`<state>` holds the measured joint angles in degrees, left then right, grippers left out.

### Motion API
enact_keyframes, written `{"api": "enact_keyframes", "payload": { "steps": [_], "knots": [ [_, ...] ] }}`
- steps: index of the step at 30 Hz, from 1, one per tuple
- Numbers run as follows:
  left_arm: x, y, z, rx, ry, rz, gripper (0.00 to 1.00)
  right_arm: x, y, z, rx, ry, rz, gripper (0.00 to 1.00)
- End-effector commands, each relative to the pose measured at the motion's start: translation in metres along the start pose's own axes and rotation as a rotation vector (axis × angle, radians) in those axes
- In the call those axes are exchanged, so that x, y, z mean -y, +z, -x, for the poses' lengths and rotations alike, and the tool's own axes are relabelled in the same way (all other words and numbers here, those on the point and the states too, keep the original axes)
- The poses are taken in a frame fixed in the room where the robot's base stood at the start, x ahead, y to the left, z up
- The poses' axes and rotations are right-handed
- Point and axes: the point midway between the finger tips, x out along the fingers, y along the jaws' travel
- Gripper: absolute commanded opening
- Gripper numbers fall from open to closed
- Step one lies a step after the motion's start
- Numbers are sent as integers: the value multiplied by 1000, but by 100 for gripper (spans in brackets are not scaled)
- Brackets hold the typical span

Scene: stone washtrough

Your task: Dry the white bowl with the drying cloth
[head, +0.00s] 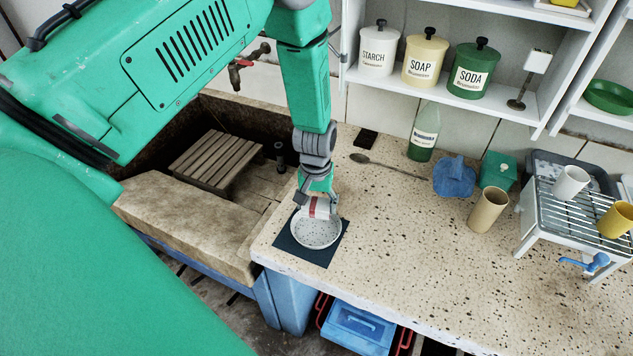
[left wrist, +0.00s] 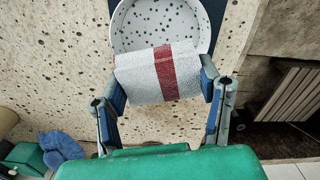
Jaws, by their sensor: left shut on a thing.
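The white bowl (head: 316,231) with dark speckles stands upright on a dark blue mat (head: 334,246) near the left end of the stone counter. It also shows at the top of the left wrist view (left wrist: 170,25). My left gripper (head: 318,205) is shut on the drying cloth (left wrist: 160,74), a white cloth with a red stripe. The cloth is at the bowl's edge nearest the gripper and covers part of it in the left wrist view. I cannot tell whether cloth and bowl touch. My right gripper is not in view.
A stone trough with a slatted wooden board (head: 214,160) lies left of the counter. A spoon (head: 385,165), a green bottle (head: 424,132), a blue crumpled cloth (head: 454,177), a beige cup (head: 487,210) and a dish rack (head: 572,215) stand right. The counter's front middle is clear.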

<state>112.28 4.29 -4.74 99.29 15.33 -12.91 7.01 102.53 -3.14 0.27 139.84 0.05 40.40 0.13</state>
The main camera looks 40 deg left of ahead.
Motion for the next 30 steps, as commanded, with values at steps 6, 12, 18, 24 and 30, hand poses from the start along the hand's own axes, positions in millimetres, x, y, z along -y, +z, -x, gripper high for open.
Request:
{"api": "enact_keyframes", "payload": {
  "steps": [6,12,18,24,30],
  "knots": [
    [5,-3,13,3,4,1,36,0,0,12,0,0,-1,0],
    [8,-4,13,5,7,2,36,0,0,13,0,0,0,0],
    [4,-2,15,3,3,1,36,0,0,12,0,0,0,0],
    [2,-1,15,1,0,0,36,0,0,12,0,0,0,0],
    [-9,7,9,4,10,-36,36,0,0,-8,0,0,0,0]
  ]
}}
